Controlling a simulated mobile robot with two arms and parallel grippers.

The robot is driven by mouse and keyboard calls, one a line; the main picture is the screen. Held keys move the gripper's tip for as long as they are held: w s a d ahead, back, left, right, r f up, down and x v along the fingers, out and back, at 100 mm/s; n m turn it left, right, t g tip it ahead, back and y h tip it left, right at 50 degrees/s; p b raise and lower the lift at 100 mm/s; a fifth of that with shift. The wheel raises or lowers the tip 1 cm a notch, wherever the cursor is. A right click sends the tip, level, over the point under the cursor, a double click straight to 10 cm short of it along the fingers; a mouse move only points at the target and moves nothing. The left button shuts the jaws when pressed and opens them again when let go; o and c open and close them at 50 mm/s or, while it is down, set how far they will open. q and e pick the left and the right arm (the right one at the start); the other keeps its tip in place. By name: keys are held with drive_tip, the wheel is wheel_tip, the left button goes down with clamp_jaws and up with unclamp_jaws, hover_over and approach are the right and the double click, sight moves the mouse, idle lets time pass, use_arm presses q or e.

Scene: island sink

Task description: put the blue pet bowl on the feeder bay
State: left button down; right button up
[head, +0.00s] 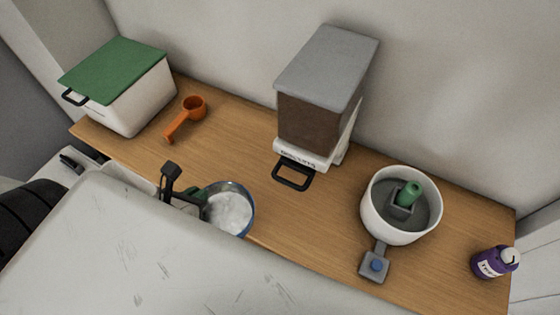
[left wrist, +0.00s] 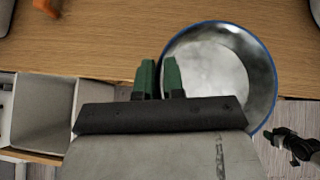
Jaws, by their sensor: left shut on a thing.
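The blue pet bowl (head: 240,190) has a blue rim and a pale, shiny inside. It also shows in the left wrist view (left wrist: 265,75). My left gripper (head: 197,195) is shut on the bowl's left rim, with green fingers (left wrist: 159,72) on either side of it. The bowl overlaps the counter's front edge; I cannot tell its height. A feeder with a grey lid and brown hopper (head: 318,122) stands at the back middle, on a labelled white base (head: 305,156) with a black loop in front. I cannot tell which part is the bay. A dark jointed part (left wrist: 295,143) may be my right gripper.
A white bin with a green lid (head: 115,70) and an orange scoop (head: 187,117) are at the left. A white round vessel (head: 400,230) with a green post stands right, by a small grey box (head: 374,264). A purple bottle (head: 492,263) is far right. The mid-counter is clear.

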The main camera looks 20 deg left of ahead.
use_arm(q)
drive_tip(key=w+d+b, duration=0.1)
drive_tip(key=w+b, duration=0.5)
drive_tip(key=w, duration=1.2)
drive_tip(key=f, duration=0.2)
drive_tip(key=w+f+b, duration=0.1)
drive_tip(key=f, duration=0.1)
drive_tip(key=f+b, duration=0.1)
drive_tip(key=f, duration=0.2)
drive_tip(key=shift+w+d, duration=0.15)
drive_tip(key=shift+d, duration=0.05)
drive_tip(key=shift+w, duration=0.1)
drive_tip(key=c, duration=1.2)
unclamp_jaws()
use_arm(e)
wheel_tip(320, 180, down, 8)
drive_tip(key=shift+s+a, duration=0.2)
drive_tip(key=shift+a, duration=0.2)
